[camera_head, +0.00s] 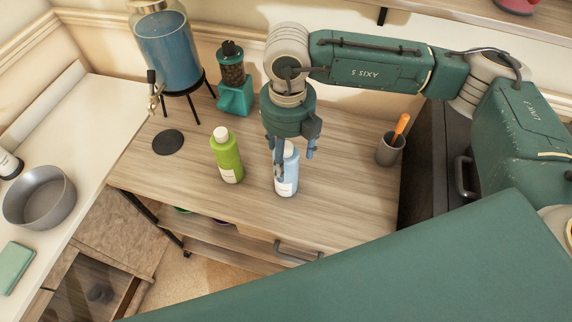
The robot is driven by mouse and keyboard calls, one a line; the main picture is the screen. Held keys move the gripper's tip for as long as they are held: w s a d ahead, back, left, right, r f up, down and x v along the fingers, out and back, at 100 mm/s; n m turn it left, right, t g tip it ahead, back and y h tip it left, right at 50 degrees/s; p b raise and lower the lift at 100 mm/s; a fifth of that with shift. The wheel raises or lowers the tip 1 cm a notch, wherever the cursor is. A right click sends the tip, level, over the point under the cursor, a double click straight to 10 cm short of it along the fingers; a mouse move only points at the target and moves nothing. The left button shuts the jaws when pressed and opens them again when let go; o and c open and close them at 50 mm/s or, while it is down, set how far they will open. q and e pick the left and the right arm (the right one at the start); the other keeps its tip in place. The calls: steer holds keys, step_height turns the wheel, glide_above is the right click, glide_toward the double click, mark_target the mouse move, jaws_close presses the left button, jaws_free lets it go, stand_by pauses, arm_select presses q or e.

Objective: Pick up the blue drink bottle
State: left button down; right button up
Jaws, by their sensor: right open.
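The blue drink bottle (287,181) stands upright on the wooden table, a pale blue bottle with a white label, near the table's front edge. My right gripper (294,158) is open and points down over it. One finger shows in front of the bottle's left side and another to its right, by its upper part. The fingers hide part of the bottle's top. I cannot tell whether they touch it. My left gripper is not in view.
A green bottle (226,160) stands close to the left. Behind are a teal grinder (236,97) and a blue drink dispenser (166,48) on a stand. A grey cup (390,150) with an orange-handled item stands right. A pot (38,207) sits on the left counter.

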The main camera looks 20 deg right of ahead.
steer(key=shift+s+f, duration=0.1)
steer(key=shift+f, duration=0.6)
steer(key=shift+f+p, duration=0.35)
steer(key=shift+p, duration=0.05)
steer(key=f, duration=0.1)
steer(key=f+p, duration=0.1)
steer(key=f, duration=0.1)
steer(key=shift+w+a+f+p, duration=0.1)
steer(key=shift+w+f+p, duration=0.2)
steer(key=shift+f+p, duration=0.1)
steer(key=shift+f, duration=0.45)
steer(key=c, duration=1.7)
